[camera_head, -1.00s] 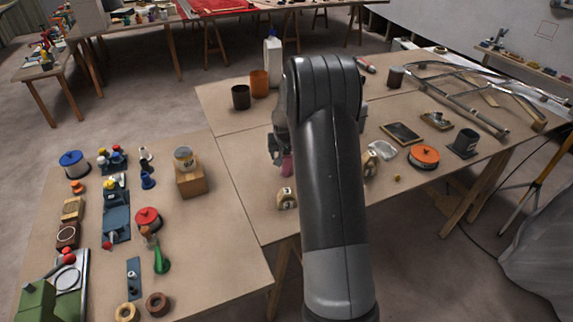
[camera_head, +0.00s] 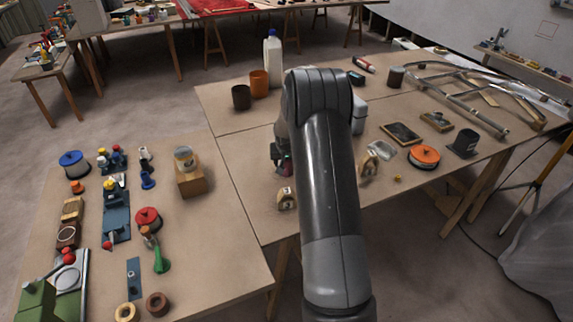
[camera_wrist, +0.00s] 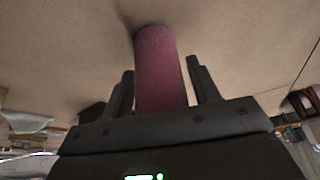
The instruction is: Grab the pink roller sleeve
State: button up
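The pink roller sleeve (camera_wrist: 157,62) stands on the table top in the wrist view, its far end meeting the brown surface. My gripper (camera_wrist: 161,78) has one finger on each side of it, with the sleeve between them. The fingers are apart, with narrow gaps beside the sleeve, and do not look closed on it. In the head view my gripper (camera_head: 283,160) is low over the middle table, left of my arm, and mostly hides the sleeve.
An orange reel (camera_head: 424,156) lies to the right. The table left of my gripper is clear.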

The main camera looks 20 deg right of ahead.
jog(key=c, duration=0.7)
jog(key=shift+c, duration=0.2)
